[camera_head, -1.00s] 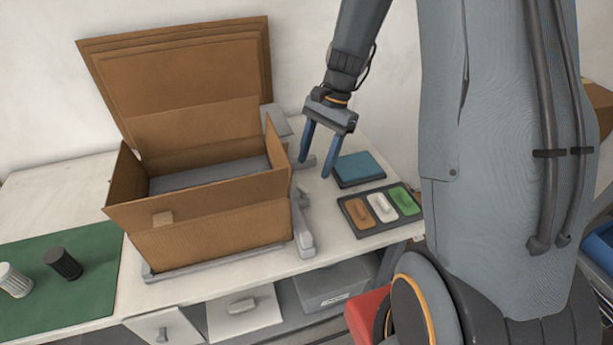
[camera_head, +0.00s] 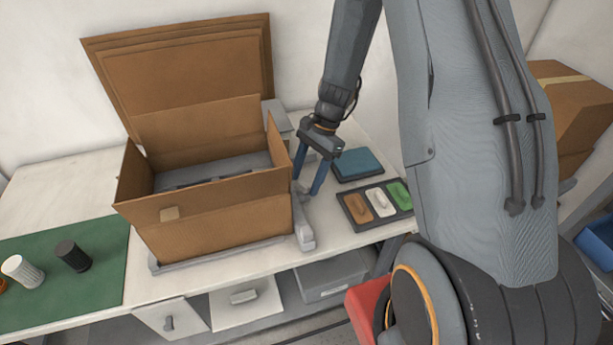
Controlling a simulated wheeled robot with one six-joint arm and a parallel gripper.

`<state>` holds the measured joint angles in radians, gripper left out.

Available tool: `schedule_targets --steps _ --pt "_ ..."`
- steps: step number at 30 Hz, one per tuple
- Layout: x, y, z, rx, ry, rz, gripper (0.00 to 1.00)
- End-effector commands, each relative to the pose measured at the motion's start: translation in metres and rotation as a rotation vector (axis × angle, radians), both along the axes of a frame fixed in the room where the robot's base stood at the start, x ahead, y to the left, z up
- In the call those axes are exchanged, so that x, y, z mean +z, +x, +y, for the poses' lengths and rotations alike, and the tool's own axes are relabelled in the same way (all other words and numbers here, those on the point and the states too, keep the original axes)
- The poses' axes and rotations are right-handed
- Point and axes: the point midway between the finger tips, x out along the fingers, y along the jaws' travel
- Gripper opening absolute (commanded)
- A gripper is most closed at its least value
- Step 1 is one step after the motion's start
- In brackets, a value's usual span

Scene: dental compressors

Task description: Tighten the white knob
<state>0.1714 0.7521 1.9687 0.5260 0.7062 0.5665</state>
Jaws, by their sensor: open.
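A white ribbed knob (camera_head: 22,270) lies on the green mat (camera_head: 80,288) at the far left of the workbench, with a black ribbed knob (camera_head: 73,256) to its right. A sliver of an orange thing shows at the picture's left edge beside the white knob. My gripper (camera_head: 307,191) is open, with two blue fingers pointing down. It is beside the right side of the open cardboard box, far to the right of the white knob, and nothing shows between the fingers.
The open cardboard box (camera_head: 215,228) with raised flaps stands between my gripper and the mat. A tray (camera_head: 352,210) with brown, white and green blocks and a blue pad (camera_head: 358,162) lie on the right. Drawers are below the bench.

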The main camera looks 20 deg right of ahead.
Motion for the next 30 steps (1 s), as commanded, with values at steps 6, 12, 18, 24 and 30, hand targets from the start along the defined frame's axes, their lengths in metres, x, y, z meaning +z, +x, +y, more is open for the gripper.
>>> schedule_targets --steps 6,12,18,24,30 --pt "0.0002 0.0002 -0.0002 0.000 0.000 0.000 0.38" --pt "0.0004 0.0002 -0.0002 -0.001 0.000 -0.001 0.14" --pt "0.0014 -0.0019 -0.0011 -0.155 0.000 -0.002 0.14" --pt "0.0008 -0.0033 -0.0010 -0.355 0.000 -0.001 0.14" --pt "0.0011 -0.0029 -0.0011 -0.400 -0.001 -0.002 0.14"
